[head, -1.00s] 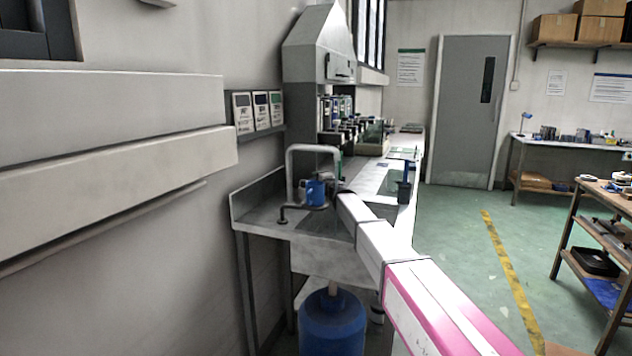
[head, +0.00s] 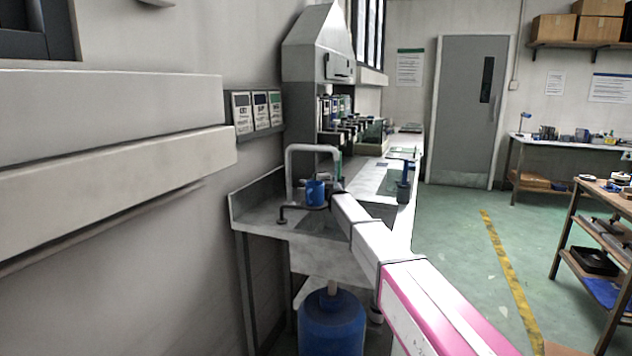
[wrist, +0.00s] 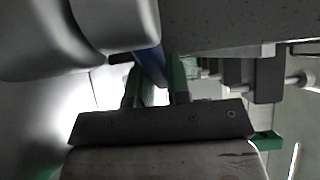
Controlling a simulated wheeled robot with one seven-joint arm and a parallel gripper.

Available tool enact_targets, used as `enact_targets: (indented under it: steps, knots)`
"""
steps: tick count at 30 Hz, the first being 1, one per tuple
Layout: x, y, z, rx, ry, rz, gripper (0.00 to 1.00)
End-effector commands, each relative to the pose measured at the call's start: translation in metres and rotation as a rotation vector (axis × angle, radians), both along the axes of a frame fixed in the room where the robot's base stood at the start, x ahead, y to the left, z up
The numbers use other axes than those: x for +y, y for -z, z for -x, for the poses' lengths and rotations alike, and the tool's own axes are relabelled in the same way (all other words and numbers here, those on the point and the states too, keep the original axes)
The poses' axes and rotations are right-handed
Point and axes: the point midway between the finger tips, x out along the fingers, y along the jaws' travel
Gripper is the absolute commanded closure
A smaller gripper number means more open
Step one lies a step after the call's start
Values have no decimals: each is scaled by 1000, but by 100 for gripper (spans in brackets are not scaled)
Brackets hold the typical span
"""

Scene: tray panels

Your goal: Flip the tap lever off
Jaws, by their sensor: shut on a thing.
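The grey arched tap (head: 312,149) stands at the sink bench in the head view. A narrow blue piece (wrist: 150,62), which looks like the tap lever, lies between my fingers in the wrist view. My gripper (wrist: 153,88) has green fingers and is shut on this piece. A smooth grey rounded body (wrist: 115,22), probably part of the tap, fills the upper left close to the fingers. In the head view my arm reaches to the tap, and its end is small and partly hidden there. The lever's exact angle cannot be told.
A blue mug-like object (head: 315,193) is beside the tap on the sink bench (head: 258,203). A blue drum (head: 331,325) stands beneath. The grey wall is close on the left. Open green floor (head: 455,240) lies to the right, with a shelf rack (head: 600,260) beyond.

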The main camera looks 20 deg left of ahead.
Motion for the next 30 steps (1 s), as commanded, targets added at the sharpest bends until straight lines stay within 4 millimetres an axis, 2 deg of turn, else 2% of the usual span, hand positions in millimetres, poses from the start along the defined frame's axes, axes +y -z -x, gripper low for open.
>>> enact_targets:
  steps: [8,9,11,12,23,30]
  knots:
    - [-1,0,0,0,7,0,100]
    - [-1,0,0,0,7,0,80]
    - [-1,0,0,0,7,0,60]
    - [-1,0,0,0,7,0,57]
    - [-3,0,3,0,6,0,57]
    - [-18,0,26,0,6,0,57]
